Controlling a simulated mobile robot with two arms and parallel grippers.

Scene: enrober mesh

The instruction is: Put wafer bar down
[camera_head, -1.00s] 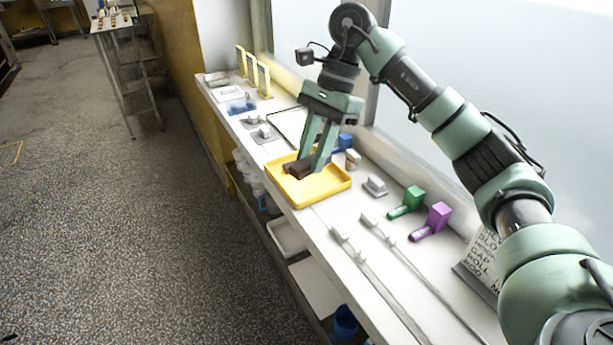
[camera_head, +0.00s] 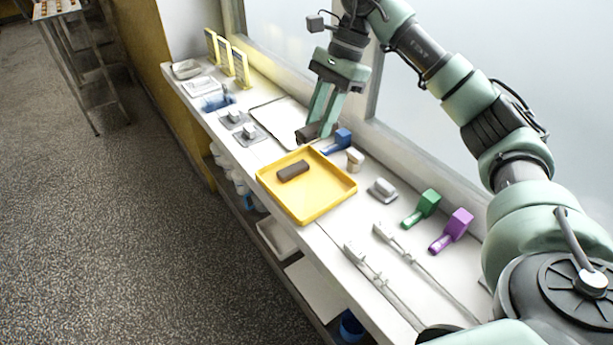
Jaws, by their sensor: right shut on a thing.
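A brown wafer bar (camera_head: 293,171) lies flat in the yellow tray (camera_head: 318,206), toward its far left side, with nothing touching it. My right gripper (camera_head: 315,133) is just beyond the tray's far edge, apart from this bar. It points down and is shut on a small dark thing at its fingertips, too small to identify. My left gripper is not in view.
A blue block with a handle (camera_head: 342,138) is close right of my right gripper. A flat white tray (camera_head: 281,118) lies left of it. The bench's near left edge drops to lower shelves.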

